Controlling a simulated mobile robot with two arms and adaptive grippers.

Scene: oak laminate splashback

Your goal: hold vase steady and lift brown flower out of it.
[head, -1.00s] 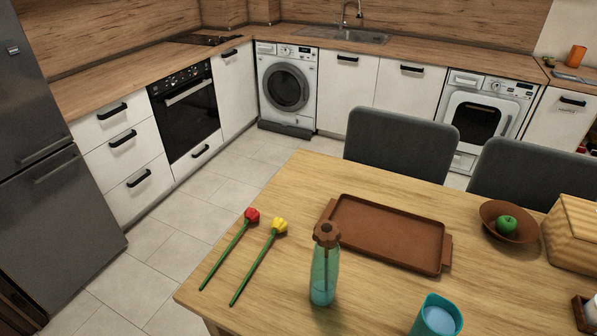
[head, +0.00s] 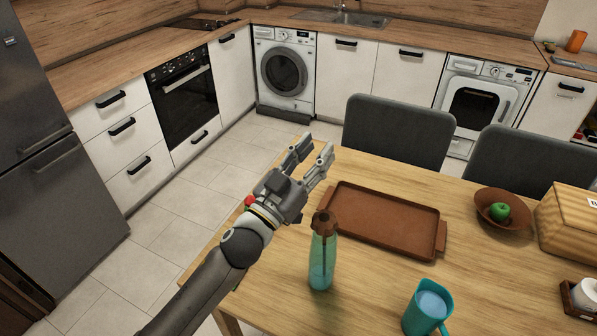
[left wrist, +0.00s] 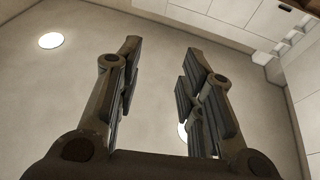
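The teal see-through vase (head: 322,262) stands upright on the wooden table. The brown flower (head: 324,222) stands in it, its head above the rim and its stem inside. My left gripper (head: 318,152) is above the table to the upper left of the vase, apart from it, with its fingers pointing away toward the chairs. It is open and empty; the left wrist view shows its two fingers (left wrist: 160,85) spread, with ceiling and wall cabinets behind. My right gripper is in neither view.
A brown tray (head: 385,247) lies right of the vase. A teal pitcher (head: 427,308) stands to its front right. A brown bowl (head: 482,207) with a green apple, and a wooden box (head: 570,232), are farther right. A bit of the red flower (head: 250,200) shows behind my left arm.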

